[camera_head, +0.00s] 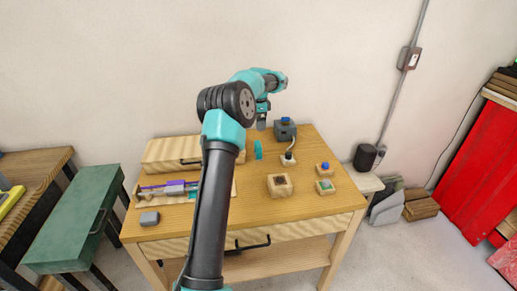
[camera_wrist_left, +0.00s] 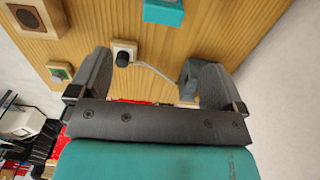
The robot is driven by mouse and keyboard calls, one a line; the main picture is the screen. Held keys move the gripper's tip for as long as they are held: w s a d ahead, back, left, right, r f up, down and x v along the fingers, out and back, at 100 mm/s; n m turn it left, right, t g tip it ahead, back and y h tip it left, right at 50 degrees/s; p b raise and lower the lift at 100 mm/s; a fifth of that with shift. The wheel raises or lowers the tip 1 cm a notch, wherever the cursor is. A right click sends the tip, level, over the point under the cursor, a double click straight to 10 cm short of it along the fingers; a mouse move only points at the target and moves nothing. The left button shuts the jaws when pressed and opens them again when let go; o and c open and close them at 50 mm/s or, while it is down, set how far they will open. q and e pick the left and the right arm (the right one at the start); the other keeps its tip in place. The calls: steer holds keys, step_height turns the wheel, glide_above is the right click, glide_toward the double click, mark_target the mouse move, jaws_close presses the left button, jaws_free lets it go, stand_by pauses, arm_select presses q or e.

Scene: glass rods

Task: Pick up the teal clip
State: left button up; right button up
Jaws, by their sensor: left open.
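The teal clip (camera_head: 258,149) stands on the wooden table, left of the small black-knobbed block. It also shows at the top edge of the left wrist view (camera_wrist_left: 163,12), partly cut off by the frame. My left gripper (camera_head: 262,117) is above the back part of the table, behind the clip and apart from it. In the left wrist view its two fingers (camera_wrist_left: 146,65) are spread wide with nothing held between them. My right gripper is not in view.
A grey box with a blue top (camera_head: 285,131) stands close to the gripper, cabled to the knobbed block (camera_head: 288,160). Right are a holed wooden block (camera_head: 279,186) and blue (camera_head: 325,168) and green (camera_head: 325,186) button blocks. Left are a tray with purple items (camera_head: 168,188) and a grey block (camera_head: 149,218).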

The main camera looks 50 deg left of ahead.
mark_target(258, 144)
arm_select(q)
step_height(258, 144, down, 10)
steer(key=shift+r, duration=0.25)
steer(key=shift+f, duration=0.1)
steer(key=shift+a+f, duration=0.15)
steer(key=shift+f, duration=1.1)
steer(key=shift+a+f, duration=0.1)
steer(key=shift+f, duration=1.15)
steer(key=shift+c, duration=0.4)
steer(key=c, duration=0.9)
